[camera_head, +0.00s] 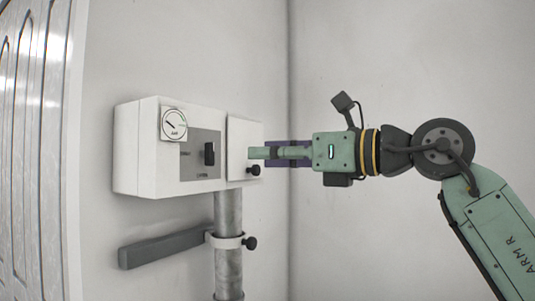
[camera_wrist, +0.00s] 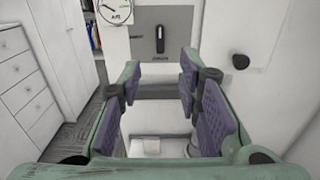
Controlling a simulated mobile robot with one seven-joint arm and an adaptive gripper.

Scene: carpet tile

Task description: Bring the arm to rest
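My gripper (camera_head: 258,152) reaches left from the green and black arm, level with a white wall-mounted box (camera_head: 140,150). In the head view its fingertips overlap the box's right-hand white panel (camera_head: 240,133); I cannot tell whether they touch it. In the wrist view my gripper (camera_wrist: 160,76) is open. Its purple-padded fingers stand apart with nothing held between them. Beyond the fingertips is a grey plate with an upright black switch handle (camera_wrist: 160,38).
The box carries a round gauge (camera_head: 174,124) and a black knob (camera_head: 254,170). Below, a metal pipe (camera_head: 229,265) has a clamp and a grey lever (camera_head: 165,246) pointing left. A panelled door (camera_head: 30,150) is far left. White drawers (camera_wrist: 25,90) show in the wrist view.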

